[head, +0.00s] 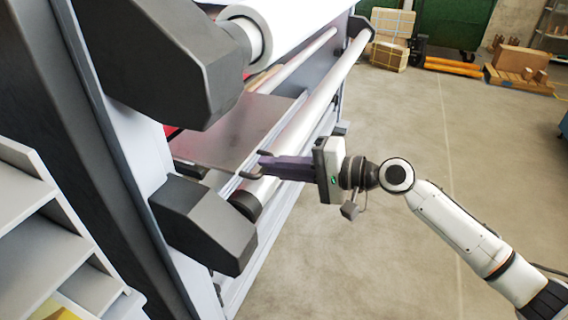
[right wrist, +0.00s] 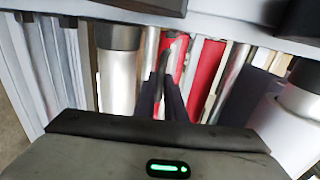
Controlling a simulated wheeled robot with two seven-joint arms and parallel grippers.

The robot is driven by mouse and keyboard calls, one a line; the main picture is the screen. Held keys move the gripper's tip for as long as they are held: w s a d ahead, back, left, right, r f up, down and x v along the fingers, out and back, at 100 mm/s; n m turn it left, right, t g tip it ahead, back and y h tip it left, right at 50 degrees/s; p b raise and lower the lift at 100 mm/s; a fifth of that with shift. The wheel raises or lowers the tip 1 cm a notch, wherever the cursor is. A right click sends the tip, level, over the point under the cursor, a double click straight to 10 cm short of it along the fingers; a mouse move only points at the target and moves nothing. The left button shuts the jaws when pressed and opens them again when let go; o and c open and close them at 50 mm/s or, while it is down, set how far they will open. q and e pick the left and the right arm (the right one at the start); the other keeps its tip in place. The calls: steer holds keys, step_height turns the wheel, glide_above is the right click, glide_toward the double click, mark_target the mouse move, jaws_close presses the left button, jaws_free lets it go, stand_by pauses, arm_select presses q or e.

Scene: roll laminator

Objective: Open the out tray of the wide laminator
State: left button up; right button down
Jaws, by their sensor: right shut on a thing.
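The wide laminator (head: 185,60) fills the left and middle of the head view, with long pale rollers. A flat grey panel (head: 240,128), which looks like the tray, lies between its rollers. My right gripper (head: 264,166) reaches in from the right over the front roller (head: 310,110). Its fingers are shut on a small dark handle (head: 250,176) by the panel's front edge. In the right wrist view the fingers (right wrist: 163,85) close around this dark piece (right wrist: 166,55), and the exact contact is partly hidden. My left gripper is out of view.
Dark end housings (head: 205,220) of the laminator stand close to the left of my right gripper. A pale shelf unit (head: 40,230) is at the lower left. Red rolls (right wrist: 205,75) show inside the machine. The floor (head: 420,125) on the right is clear, with cardboard boxes (head: 390,40) far back.

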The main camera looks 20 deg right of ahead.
steer(key=shift+d, duration=0.1)
steer(key=c, duration=1.8)
jaws_free()
steer(key=shift+s+d, duration=0.15)
steer(key=b+v, duration=0.1)
steer(key=v, duration=0.9)
steer(key=shift+s+b, duration=0.15)
steer(key=shift+b, duration=0.25)
